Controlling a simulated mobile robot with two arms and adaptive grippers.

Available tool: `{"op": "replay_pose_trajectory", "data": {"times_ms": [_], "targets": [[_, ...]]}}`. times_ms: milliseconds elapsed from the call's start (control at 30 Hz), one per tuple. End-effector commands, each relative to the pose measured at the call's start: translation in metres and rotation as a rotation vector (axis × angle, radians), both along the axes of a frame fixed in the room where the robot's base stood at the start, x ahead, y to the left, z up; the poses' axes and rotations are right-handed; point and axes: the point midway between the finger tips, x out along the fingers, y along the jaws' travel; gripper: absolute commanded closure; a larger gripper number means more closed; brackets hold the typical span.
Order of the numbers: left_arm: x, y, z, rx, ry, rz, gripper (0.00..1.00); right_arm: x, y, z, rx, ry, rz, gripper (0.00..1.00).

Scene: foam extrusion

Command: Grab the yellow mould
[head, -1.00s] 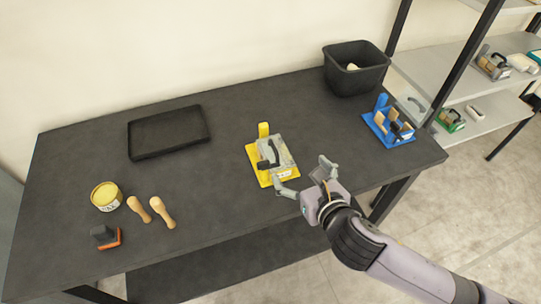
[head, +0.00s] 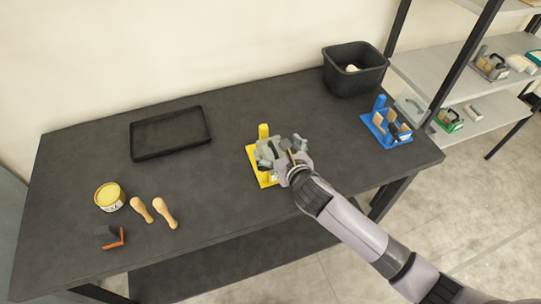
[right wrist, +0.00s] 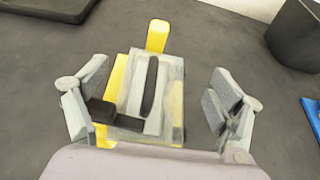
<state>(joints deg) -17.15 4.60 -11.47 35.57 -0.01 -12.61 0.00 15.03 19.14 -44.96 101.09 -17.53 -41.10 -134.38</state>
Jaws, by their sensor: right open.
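The yellow mould (head: 254,172) lies on the dark table, with a grey block and dark handle on its yellow base. In the right wrist view the mould (right wrist: 157,36) stands between the fingers, its upright yellow post at the far end. My right gripper (head: 278,150) is over the mould in the head view and hides much of it. In the right wrist view my right gripper (right wrist: 157,105) is open, with one finger on each side of the mould. The left finger is close to the dark handle end; a gap shows on the right. My left gripper is not in view.
A blue mould (head: 388,128) stands to the right, near a black bin (head: 355,78). A black tray (head: 170,133), a yellow tin (head: 109,197), two wooden tools (head: 165,213) and an orange-edged tool (head: 109,237) lie to the left. Shelves (head: 470,85) stand beyond the table's right end.

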Motion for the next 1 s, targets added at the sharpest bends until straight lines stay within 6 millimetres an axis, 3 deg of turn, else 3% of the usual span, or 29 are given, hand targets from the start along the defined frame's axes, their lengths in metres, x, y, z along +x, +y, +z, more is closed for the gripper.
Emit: {"op": "replay_pose_trajectory", "data": {"times_ms": [200,533,1000], "targets": [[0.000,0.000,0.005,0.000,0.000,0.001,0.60,0.023,0.010,-0.009,0.002,0.001,-0.001,0.13],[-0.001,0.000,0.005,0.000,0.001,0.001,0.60,0.028,0.012,-0.013,0.000,0.001,0.001,0.13],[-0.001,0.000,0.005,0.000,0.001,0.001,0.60,0.028,0.012,-0.013,0.000,0.000,0.001,0.44]]}}
